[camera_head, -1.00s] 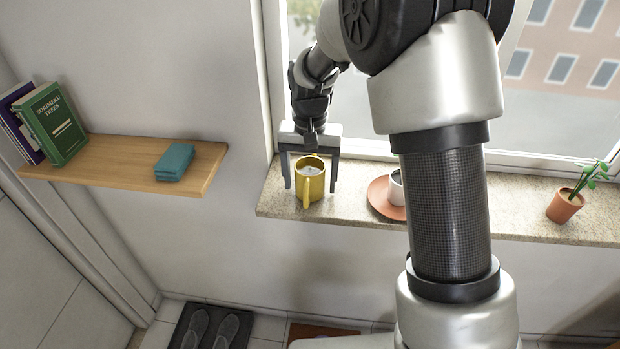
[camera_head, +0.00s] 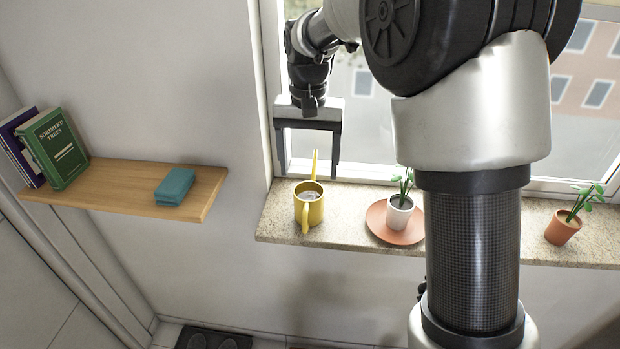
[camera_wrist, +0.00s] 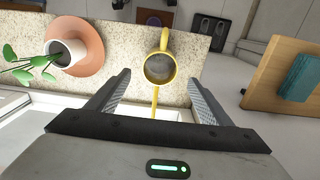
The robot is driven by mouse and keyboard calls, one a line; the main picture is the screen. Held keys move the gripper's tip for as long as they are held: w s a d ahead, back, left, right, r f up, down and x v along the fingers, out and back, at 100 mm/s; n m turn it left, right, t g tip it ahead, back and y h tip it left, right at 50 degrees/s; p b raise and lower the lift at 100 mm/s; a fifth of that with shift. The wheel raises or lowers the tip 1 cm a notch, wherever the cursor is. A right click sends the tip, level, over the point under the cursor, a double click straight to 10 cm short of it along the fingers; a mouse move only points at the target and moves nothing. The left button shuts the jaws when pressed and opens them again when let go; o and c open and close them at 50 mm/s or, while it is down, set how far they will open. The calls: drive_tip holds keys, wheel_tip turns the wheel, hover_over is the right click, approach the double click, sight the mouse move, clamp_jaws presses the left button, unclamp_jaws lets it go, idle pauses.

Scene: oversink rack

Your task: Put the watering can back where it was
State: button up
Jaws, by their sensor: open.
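The yellow watering can (camera_head: 309,207) stands upright on the left end of the stone windowsill (camera_head: 345,205). Its handle faces the room and its thin spout points up toward the window. My gripper (camera_head: 306,173) is open and empty above and behind the can, on the window side. In the wrist view the can (camera_wrist: 160,68) lies just beyond the open fingers (camera_wrist: 158,88), with its spout reaching back between them. The fingers look clear of the can.
A white potted plant (camera_head: 399,212) on a terracotta saucer (camera_head: 377,221) stands right of the can. A terracotta pot (camera_head: 563,228) is farther right. A wooden shelf (camera_head: 120,188) at left holds books (camera_head: 55,148) and a teal folded item (camera_head: 174,186). The window frame is close behind.

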drive_tip(key=shift+r, duration=0.4)
drive_tip(key=s+d+r+n+t, duration=0.1)
drive_tip(key=s+d+r, duration=0.25)
drive_tip(key=s, duration=0.25)
drive_tip(key=s+d+r+t, duration=0.2)
drive_tip(key=s+d+r, duration=0.1)
drive_tip(key=s+r, duration=0.25)
drive_tip(key=s+d+f+t, duration=0.1)
drive_tip(key=s+d, duration=0.1)
drive_tip(key=s, duration=0.4)
drive_tip(key=s+d+f+n+t, duration=0.1)
drive_tip(key=s, duration=0.5)
drive_tip(key=shift+s+d+t, duration=0.2)
drive_tip(key=shift+d+t, duration=0.1)
drive_tip(key=shift+d, duration=0.1)
drive_tip(key=shift+f, duration=0.1)
